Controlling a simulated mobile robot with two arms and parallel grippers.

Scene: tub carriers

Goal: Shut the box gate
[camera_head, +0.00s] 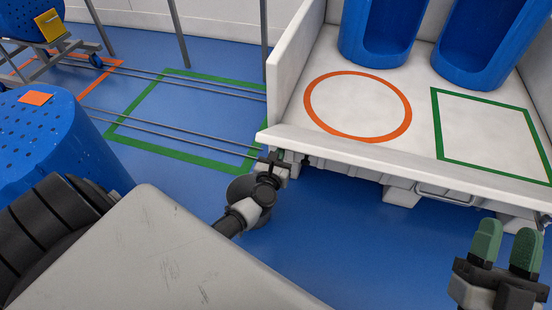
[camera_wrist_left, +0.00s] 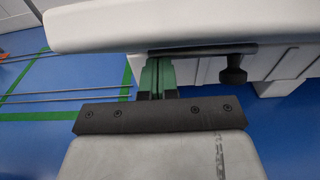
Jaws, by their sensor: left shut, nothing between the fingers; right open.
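The white box (camera_head: 300,62) has upright side walls and no tall wall along its front. A white front board (camera_head: 400,160) runs along that side as a low lip; I cannot tell surely whether it is the lowered gate. A small black latch part (camera_head: 306,160) shows under its left end. In the left wrist view it is a dark bar with a knob (camera_wrist_left: 234,75) under the white edge. My left gripper (camera_head: 278,156) is shut, its green fingers (camera_wrist_left: 157,78) just below the edge by the bar; contact is unclear. My right gripper (camera_head: 506,246) is open and empty, in front of the box's right part.
Two blue tubs (camera_head: 383,25) (camera_head: 487,40) stand at the back of the box floor, behind an orange ring (camera_head: 312,98) and a green square (camera_head: 436,120). A metal handle (camera_head: 445,197) sits low on the front. Another blue tub (camera_head: 60,140) is near left. Rails and a green floor outline (camera_head: 150,150) lie left.

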